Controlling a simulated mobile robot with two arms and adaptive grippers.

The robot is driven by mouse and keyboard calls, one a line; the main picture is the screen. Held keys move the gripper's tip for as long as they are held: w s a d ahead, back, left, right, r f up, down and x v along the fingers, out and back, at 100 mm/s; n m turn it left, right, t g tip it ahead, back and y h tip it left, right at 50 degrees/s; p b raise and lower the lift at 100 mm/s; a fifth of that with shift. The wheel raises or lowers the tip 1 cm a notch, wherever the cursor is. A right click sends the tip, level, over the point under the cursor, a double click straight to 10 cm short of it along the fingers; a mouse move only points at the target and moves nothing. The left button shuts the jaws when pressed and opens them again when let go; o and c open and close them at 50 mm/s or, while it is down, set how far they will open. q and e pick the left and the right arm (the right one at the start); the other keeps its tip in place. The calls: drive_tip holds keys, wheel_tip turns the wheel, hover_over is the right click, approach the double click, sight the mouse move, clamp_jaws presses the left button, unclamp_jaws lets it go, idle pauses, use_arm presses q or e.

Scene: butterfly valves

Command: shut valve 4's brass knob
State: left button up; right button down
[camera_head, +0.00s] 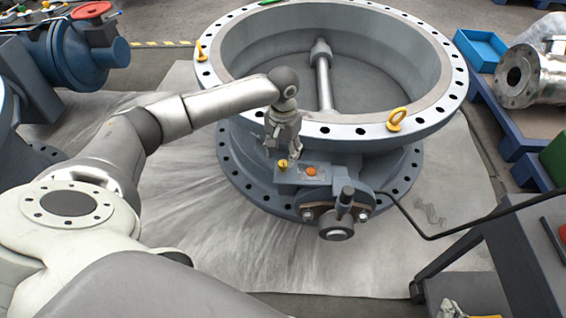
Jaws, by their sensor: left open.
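A large grey flanged butterfly valve (232,95) stands in the middle, open end up; no number on it is readable. A small yellow brass-coloured knob (283,164) sits on the grey block at the valve's front side. My left gripper (282,150) points down right over this knob, its fingertips close to it. The gripper is open; whether its fingers touch the knob cannot be told at this size. An orange round cap (311,171) lies just right of the knob. My right gripper is out of view.
The valve stands on a pale sheet (205,225). A blue bin (481,48) and metal pipe parts (530,75) stand at right.

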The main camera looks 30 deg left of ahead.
sight(284, 162)
use_arm(q)
wheel_tip(284, 162, down, 4)
drive_tip(key=shift+r+b, duration=0.1)
drive_tip(key=shift+b, duration=0.5)
drive_tip(key=shift+f, duration=0.3)
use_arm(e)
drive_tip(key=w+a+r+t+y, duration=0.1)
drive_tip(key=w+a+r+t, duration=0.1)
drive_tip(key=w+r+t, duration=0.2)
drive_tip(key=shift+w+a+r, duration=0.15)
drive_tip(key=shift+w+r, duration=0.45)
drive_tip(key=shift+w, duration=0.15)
use_arm(q)
drive_tip(key=c, duration=1)
drive_tip(key=shift+r, duration=0.1)
drive_tip(key=shift+c, duration=0.3)
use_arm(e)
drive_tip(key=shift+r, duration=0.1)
